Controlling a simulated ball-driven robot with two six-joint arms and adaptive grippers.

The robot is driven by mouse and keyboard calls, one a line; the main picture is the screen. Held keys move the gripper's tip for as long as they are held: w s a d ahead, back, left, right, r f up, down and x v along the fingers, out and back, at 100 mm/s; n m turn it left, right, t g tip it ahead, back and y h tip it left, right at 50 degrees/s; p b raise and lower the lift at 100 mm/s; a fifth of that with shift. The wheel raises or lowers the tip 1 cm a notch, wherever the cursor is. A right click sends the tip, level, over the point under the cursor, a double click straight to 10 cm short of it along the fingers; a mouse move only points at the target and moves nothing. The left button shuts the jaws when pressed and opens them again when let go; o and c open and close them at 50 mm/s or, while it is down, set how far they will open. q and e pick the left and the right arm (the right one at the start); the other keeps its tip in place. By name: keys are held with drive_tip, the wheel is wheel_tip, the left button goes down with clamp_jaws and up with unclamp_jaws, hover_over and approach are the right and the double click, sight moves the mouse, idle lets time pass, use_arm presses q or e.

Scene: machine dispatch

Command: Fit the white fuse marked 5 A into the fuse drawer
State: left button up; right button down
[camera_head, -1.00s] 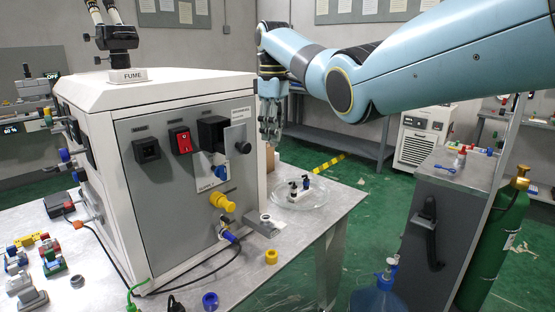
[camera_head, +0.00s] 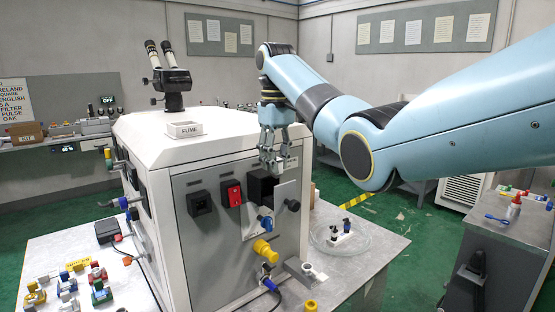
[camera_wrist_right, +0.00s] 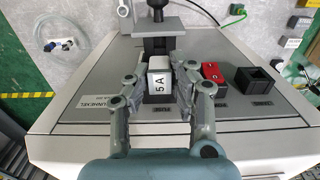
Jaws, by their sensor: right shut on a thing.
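The white fuse marked 5 A (camera_wrist_right: 159,82) is between the fingers of my right gripper (camera_wrist_right: 158,88), its label facing the wrist camera. In the head view my right gripper (camera_head: 272,162) points down, just above the black fuse drawer (camera_head: 262,187) on the machine's grey front panel. In the wrist view a dark part (camera_wrist_right: 158,46) shows just beyond the fuse. The fuse's lower end is hidden, so I cannot tell whether it touches the drawer. My left gripper is not in view.
A red switch (camera_head: 231,193) and a black socket (camera_head: 199,203) are left of the drawer. A yellow connector (camera_head: 263,248) and a blue one (camera_head: 265,223) stick out below. A clear dish (camera_head: 362,247) with small black-and-white pieces stands on the table to the right.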

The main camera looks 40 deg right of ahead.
drive_tip(key=shift+f, duration=2.35)
drive_tip(key=shift+f, duration=0.85)
drive_tip(key=c, duration=1.1)
unclamp_jaws()
drive_tip(key=shift+r, duration=0.1)
drive_tip(key=shift+r, duration=1.7)
drive_tip(key=shift+d, duration=0.15)
